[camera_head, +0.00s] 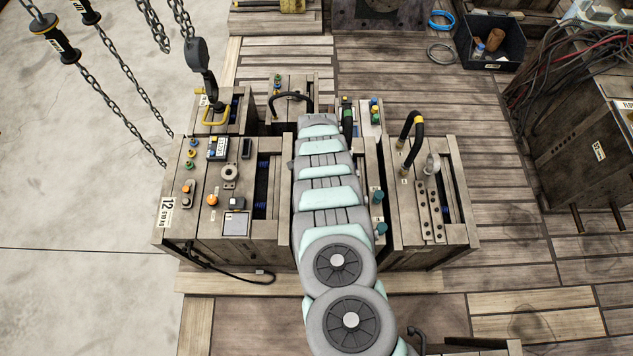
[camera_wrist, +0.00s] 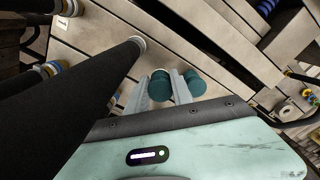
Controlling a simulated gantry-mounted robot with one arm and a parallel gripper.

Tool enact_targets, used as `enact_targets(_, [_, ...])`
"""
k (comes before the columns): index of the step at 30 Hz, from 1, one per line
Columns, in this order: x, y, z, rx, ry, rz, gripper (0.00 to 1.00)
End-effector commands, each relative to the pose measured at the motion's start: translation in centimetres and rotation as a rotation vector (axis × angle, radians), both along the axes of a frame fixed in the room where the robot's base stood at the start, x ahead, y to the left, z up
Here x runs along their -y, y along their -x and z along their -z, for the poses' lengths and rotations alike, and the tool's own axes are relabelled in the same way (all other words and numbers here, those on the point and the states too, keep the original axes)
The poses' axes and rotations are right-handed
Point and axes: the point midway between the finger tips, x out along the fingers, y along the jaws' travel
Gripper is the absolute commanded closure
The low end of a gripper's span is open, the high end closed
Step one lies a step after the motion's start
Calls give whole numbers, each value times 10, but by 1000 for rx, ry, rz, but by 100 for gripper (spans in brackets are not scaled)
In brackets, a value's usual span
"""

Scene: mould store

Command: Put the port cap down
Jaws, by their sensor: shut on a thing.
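In the wrist view a dark teal port cap (camera_wrist: 160,86) sits between the two grey fingers of my gripper (camera_wrist: 160,92), which is shut on it. A second teal cap (camera_wrist: 194,82) is just right of the right finger, outside the grip. The wrist view does not clearly show whether the held cap touches a surface. In the head view my gripper is hidden by my arm. Two teal caps show right of my arm there, an upper one (camera_head: 378,196) and a lower one (camera_head: 381,229); I cannot tell whether either is the held one.
A thick black hose with a metal collar (camera_wrist: 137,42) passes close left of my gripper. Mould blocks stand left (camera_head: 240,215) and right (camera_head: 432,190) of my arm, the right one with a bent black hose (camera_head: 414,135).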

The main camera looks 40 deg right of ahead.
Motion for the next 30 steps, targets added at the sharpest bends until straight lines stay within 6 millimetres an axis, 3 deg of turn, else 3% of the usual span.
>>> enact_targets(5, [0,0,8,1,-1,1,100])
enact_targets(11, [0,1,38,0,-2,1,100])
enact_targets(24, [-1,-1,41,1,-1,0,100])
enact_targets(25, [-1,-1,41,1,-1,0,71])
enact_targets(28, [-1,-1,40,1,-1,0,63])
enact_targets(30, [-1,-1,40,1,-2,0,63])
